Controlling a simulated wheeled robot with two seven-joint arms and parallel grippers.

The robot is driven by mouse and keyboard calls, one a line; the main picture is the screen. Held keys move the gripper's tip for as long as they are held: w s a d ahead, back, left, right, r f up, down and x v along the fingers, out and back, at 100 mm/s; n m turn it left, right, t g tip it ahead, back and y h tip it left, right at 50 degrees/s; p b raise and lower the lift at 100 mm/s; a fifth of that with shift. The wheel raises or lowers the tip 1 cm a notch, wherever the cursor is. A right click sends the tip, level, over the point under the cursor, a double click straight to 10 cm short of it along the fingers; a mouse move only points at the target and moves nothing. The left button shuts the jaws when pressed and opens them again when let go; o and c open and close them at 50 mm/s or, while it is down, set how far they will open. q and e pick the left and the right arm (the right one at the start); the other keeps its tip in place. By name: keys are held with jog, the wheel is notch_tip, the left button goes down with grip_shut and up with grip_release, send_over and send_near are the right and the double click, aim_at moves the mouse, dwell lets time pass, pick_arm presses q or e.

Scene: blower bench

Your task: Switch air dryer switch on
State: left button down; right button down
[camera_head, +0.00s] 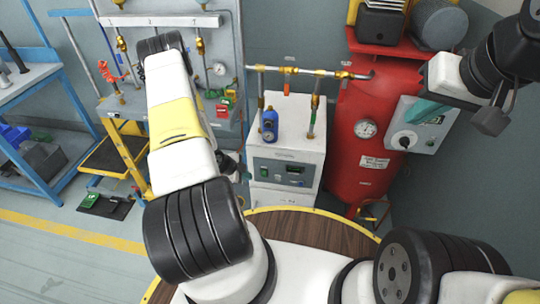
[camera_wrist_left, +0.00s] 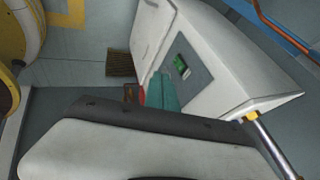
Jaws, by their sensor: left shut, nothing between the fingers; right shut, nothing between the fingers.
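The air dryer (camera_head: 285,150) is a white box on the floor with a grey front panel. A small green switch (camera_head: 264,172) sits at the panel's left, beside a dark display (camera_head: 296,170). In the left wrist view the green switch (camera_wrist_left: 181,62) shows on the dryer's panel. My left gripper (camera_wrist_left: 160,82) has its teal fingers shut and empty, close to the panel and just short of the switch in the picture. In the head view my left arm mostly hides this gripper. My right gripper (camera_head: 410,117) is shut and empty in front of the grey control box.
Pipes and valves (camera_head: 290,71) run above the dryer. A blue shelf (camera_head: 48,120) stands at the left.

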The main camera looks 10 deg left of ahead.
aim_at(264, 173)
pick_arm(q)
jog(key=shift+s+d+f, duration=0.1)
jog(key=shift+s+f, duration=0.05)
jog(key=shift+f, duration=0.05)
jog(key=w+d+f, duration=0.1)
jog(key=w+f, duration=0.2)
jog(key=w+d+f, duration=0.1)
jog(key=w+f, duration=0.1)
jog(key=w, duration=0.1)
jog(key=w+d+f, duration=0.1)
jog(key=w+f, duration=0.1)
jog(key=f, duration=0.1)
jog(key=shift+w+f, duration=0.35)
jog(key=shift+w, duration=0.05)
